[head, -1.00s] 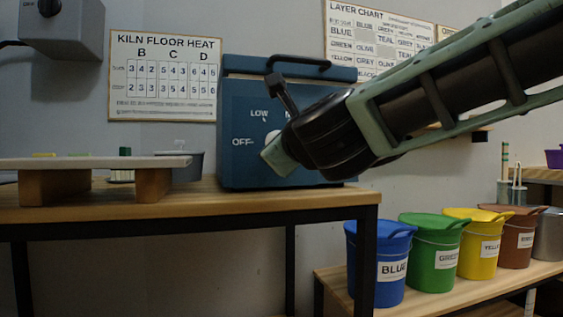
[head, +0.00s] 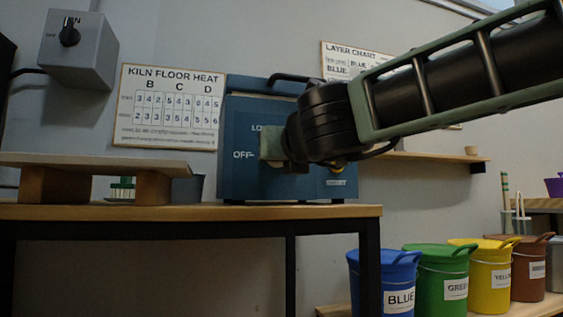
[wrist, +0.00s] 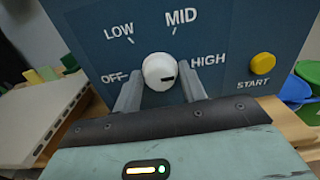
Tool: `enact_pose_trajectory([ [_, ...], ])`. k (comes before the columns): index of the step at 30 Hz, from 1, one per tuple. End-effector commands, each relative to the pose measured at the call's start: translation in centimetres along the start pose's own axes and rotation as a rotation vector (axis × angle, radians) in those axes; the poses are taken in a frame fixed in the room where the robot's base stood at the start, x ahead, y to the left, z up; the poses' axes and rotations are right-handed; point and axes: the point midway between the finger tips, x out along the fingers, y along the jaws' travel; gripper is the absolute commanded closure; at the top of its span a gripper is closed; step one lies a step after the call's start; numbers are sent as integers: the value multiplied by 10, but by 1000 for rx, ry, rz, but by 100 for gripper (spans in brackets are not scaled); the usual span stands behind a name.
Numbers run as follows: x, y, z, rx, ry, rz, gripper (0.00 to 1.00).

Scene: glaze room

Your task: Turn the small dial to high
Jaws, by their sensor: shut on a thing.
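The small white dial (wrist: 157,68) is on the blue kiln's front panel (wrist: 225,30). OFF is printed to its left, LOW and MID above, and HIGH (wrist: 208,60) to its right. The dial's short black mark is on its lower right, slightly below the direction of HIGH. My gripper (wrist: 161,75) is shut on the dial, with one grey finger on each side. In the head view my gripper (head: 273,144) is in front of the blue kiln (head: 235,185) and hides the dial, MID and HIGH.
A yellow START button (wrist: 262,63) is right of the dial. A grey switch box (head: 88,50) with a black knob hangs on the wall at left. A raised board (head: 95,163) stands left on the table. Lidded colour buckets (head: 384,275) stand below right.

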Motion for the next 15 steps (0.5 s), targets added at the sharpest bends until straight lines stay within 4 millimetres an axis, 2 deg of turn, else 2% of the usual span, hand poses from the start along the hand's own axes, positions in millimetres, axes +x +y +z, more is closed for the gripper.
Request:
enact_pose_trajectory([
  [15,1,0,-2,40,4,0,81],
])
